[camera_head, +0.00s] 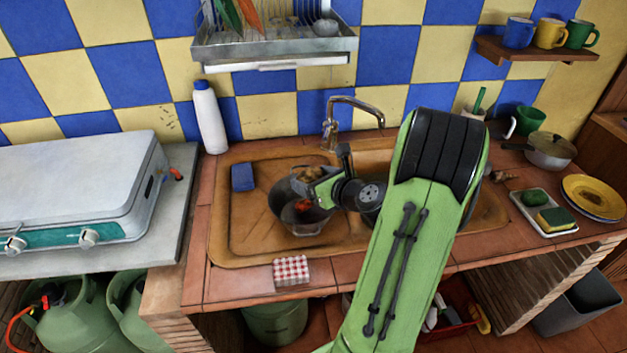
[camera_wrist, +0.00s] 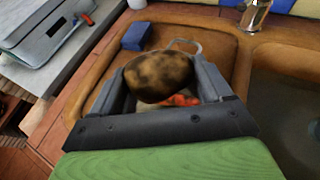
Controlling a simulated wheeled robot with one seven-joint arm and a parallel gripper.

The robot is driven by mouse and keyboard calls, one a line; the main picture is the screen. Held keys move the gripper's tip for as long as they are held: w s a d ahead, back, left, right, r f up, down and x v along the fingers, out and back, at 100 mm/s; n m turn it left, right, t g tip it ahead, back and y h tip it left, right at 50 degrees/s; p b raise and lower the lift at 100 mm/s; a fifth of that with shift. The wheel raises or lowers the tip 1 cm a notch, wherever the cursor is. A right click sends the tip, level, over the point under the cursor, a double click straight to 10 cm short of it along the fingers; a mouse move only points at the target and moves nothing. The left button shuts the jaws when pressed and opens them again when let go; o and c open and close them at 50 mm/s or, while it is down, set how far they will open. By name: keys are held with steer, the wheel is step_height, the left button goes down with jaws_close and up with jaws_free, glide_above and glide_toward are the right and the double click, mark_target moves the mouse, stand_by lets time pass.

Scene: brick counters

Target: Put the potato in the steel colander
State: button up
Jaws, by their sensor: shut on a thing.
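My gripper (camera_head: 312,180) is shut on the brown, dark-blotched potato (camera_head: 311,172). In the wrist view the potato (camera_wrist: 159,76) sits between the two grey fingers. The steel colander (camera_head: 284,190) stands in the left basin of the brown sink, with something orange-red inside it. My gripper and the potato are over the colander in the head view. In the wrist view the colander is mostly hidden behind the potato and gripper; a loop handle (camera_wrist: 190,44) and some orange-red show past them.
A blue sponge (camera_head: 242,177) lies at the sink's left, near a white bottle (camera_head: 209,117). The tap (camera_head: 333,128) rises behind the sink. A checked cloth block (camera_head: 291,271) lies on the front edge. A dish rack (camera_head: 270,45) hangs above.

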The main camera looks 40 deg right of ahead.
step_height(320, 180, down, 6)
steer(key=b, duration=0.5)
steer(key=shift+r, duration=0.3)
steer(key=o, duration=1)
steer(key=v, duration=1.5)
steer(key=shift+s+r, duration=0.2)
steer(key=shift+s, duration=0.15)
